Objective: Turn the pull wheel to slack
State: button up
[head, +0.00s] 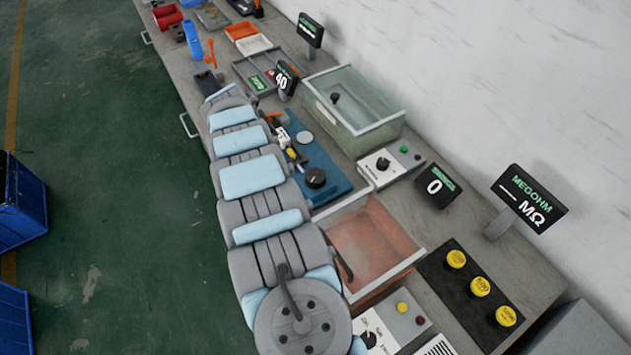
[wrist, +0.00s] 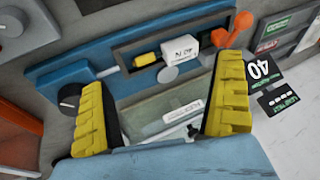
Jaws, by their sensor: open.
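A blue fixture (head: 329,163) lies on the bench to the right of my arm and fills the upper part of the wrist view (wrist: 55,70). A round black knob (head: 315,177) stands at its near end; it looks like the pull wheel and also shows in the wrist view (wrist: 70,98). Its setting cannot be read. My gripper (wrist: 163,78) is open and empty, its yellow fingers spread before the fixture. The knob is outside the fingers, left of the left finger. A white block (wrist: 180,45) and a yellow piece (wrist: 147,59) sit in the fixture's dark slot.
An orange lever (wrist: 236,28) stands at the fixture's far end. A clear tank (head: 357,128) is behind, a reddish tank (head: 385,250) nearer. A panel with another knob (head: 382,163) sits between them. The green floor (head: 110,150) at left is open.

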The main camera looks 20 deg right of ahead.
jog(key=s+d+r+m+g+h+b, duration=0.1)
jog(key=s+d+r+m+g+b, duration=0.15)
jog(key=s, duration=0.35)
jog(key=s+d+r+m+g+h+b, duration=0.1)
jog(key=s+d+r+g, duration=0.15)
jog(key=s, duration=0.25)
send_near(315, 176)
jog(key=x, duration=0.5)
jog(key=shift+f, duration=0.15)
jog(key=shift+b+x, duration=0.6)
jog(key=shift+x, duration=0.85)
jog(key=shift+w+d+f+b, duration=0.1)
jog(key=shift+d+f+b, duration=0.05)
jog(key=shift+f+b, duration=0.45)
jog(key=shift+d+f+b, duration=0.4)
jog(key=shift+f+b, duration=0.05)
jog(key=shift+f, duration=0.1)
jog(key=c, duration=1.2)
